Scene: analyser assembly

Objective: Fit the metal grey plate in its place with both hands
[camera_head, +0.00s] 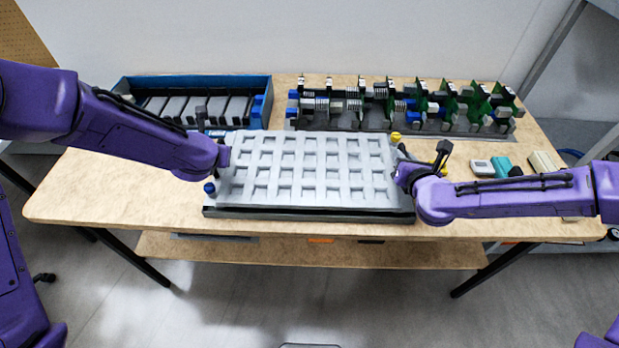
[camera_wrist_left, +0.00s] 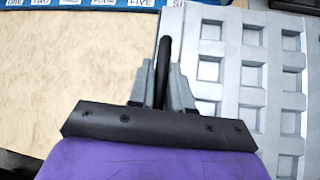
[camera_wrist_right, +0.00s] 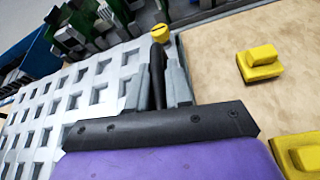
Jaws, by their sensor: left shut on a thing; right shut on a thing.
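The metal grey plate (camera_head: 308,170), with rows of square openings, lies roughly level over a dark base (camera_head: 308,213) at the middle front of the table. I cannot tell whether it is seated or slightly above the base. My left gripper (camera_head: 224,156) is shut on a black handle (camera_wrist_left: 163,68) at the plate's left edge. My right gripper (camera_head: 402,174) is shut on a black handle (camera_wrist_right: 157,70) at its right edge. The plate also shows in the left wrist view (camera_wrist_left: 228,70) and the right wrist view (camera_wrist_right: 68,118). The fingers partly hide the handles.
A blue bin (camera_head: 262,82) with dark slots stands behind left. A rack of green circuit boards (camera_head: 400,100) stands behind right. A yellow knob (camera_wrist_right: 162,34) is near the plate's far right corner; yellow blocks (camera_wrist_right: 260,66) lie to the right. The table's left part (camera_head: 100,195) is clear.

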